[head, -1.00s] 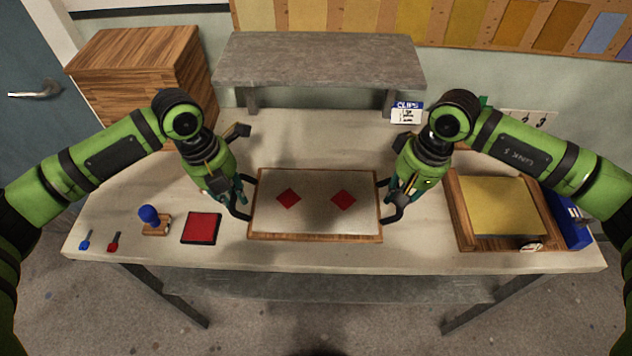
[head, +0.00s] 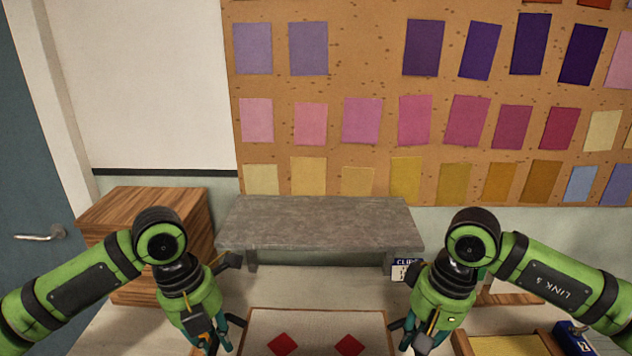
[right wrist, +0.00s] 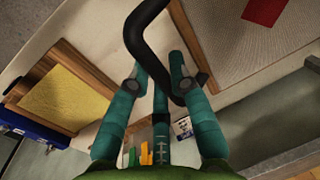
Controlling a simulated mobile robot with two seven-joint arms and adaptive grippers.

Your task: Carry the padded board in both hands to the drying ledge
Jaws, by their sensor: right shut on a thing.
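The padded board (head: 316,325) is at the bottom centre of the head view, pale with two red diamonds, its near part cut off by the frame. My right gripper (head: 412,335) is at its right side. In the right wrist view, its teal fingers (right wrist: 160,75) close around the board's black handle (right wrist: 143,42). My left gripper (head: 228,335) is at the board's left side; its fingertips are too small to tell whether they are shut. The grey drying ledge (head: 320,225) stands beyond the board at the back, its top bare.
A wooden box (head: 140,215) stands left of the ledge. A clips card (head: 404,268) is by the ledge's right leg. A wood-framed yellow tray (head: 505,345) and a blue box (head: 575,338) are at right. A board of colour swatches (head: 390,100) covers the wall behind.

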